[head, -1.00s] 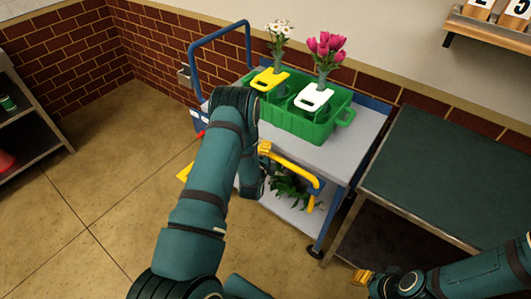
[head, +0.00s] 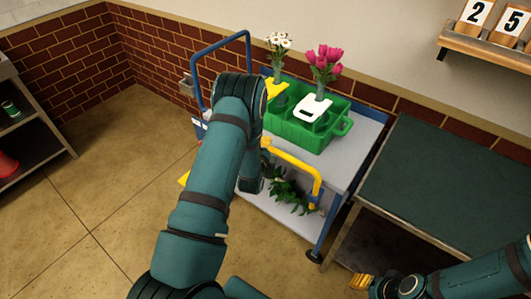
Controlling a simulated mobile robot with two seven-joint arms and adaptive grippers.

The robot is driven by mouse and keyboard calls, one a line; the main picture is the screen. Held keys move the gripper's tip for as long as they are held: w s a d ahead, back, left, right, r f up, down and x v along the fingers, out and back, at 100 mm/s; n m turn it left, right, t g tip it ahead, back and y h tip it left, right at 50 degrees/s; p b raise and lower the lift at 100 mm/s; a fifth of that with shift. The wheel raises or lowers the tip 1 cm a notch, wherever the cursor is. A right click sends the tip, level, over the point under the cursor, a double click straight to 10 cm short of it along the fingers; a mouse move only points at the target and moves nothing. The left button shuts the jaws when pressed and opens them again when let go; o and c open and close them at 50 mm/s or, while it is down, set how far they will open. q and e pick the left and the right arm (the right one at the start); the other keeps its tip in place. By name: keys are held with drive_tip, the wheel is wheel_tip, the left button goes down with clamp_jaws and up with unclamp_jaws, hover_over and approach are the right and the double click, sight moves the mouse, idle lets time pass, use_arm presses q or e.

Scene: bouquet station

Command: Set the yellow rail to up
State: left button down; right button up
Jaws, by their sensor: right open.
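The yellow rail (head: 297,163) is a bent tube on the near side of a grey cart (head: 345,158). It slants from beside my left gripper down to the right, where it bends downward beside a blue part of the cart. My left gripper (head: 265,147) is at the rail's left end, mostly hidden behind my own arm; whether its fingers close on the rail cannot be seen. My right gripper (head: 362,281) is open and empty at the bottom, in front of the dark table, away from the cart.
A green crate (head: 335,131) on the cart holds white flowers (head: 278,44) and pink tulips (head: 325,62). Leafy greens (head: 290,194) lie on the lower shelf. A dark table (head: 455,185) stands right of the cart. The floor at left is clear.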

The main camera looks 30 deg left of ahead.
use_arm(q)
wheel_tip(320, 180, up, 5)
drive_tip(key=shift+w+r+p, duration=0.1)
drive_tip(key=shift+r+p, duration=0.05)
drive_tip(key=shift+p, duration=0.55)
drive_tip(key=shift+w+a, duration=0.1)
drive_tip(key=shift+r, duration=0.1)
drive_tip(key=c, duration=0.8)
unclamp_jaws()
drive_tip(key=shift+c, duration=0.2)
drive_tip(key=shift+s, duration=0.3)
drive_tip(key=v, duration=1.1)
drive_tip(key=shift+s+d, duration=0.2)
drive_tip(key=shift+s, duration=0.1)
